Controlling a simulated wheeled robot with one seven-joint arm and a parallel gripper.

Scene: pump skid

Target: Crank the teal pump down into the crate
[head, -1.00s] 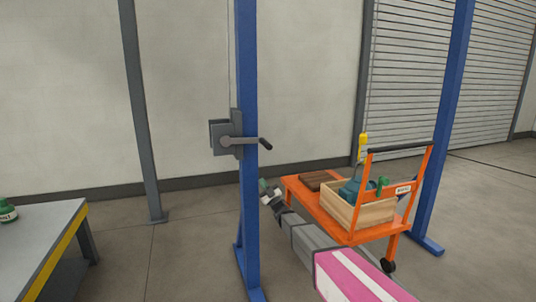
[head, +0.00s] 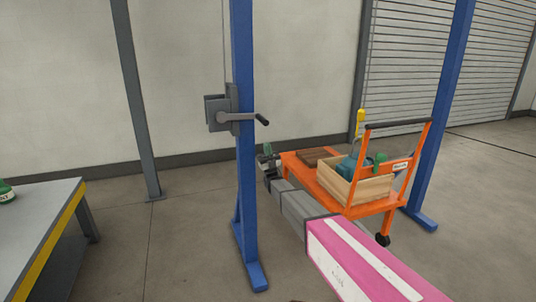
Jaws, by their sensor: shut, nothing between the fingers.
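The teal pump (head: 347,167) sits low inside the wooden crate (head: 374,191), its top showing above the rim beside a green part. The yellow hook (head: 360,118) hangs on its cable just above the pump; whether it is still attached is too small to tell. The crate stands on the orange cart (head: 332,205). The grey winch (head: 220,113) is on the blue post, its crank handle (head: 250,118) pointing right with a dark grip. My gripper (head: 265,150) is shut and empty, below the crank and apart from it, just right of the post.
The blue post (head: 246,200) stands close left of my arm. A brown block (head: 323,155) lies on the cart behind the crate. A grey table (head: 45,215) with a green bottle (head: 6,192) is at left. Floor between table and post is clear.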

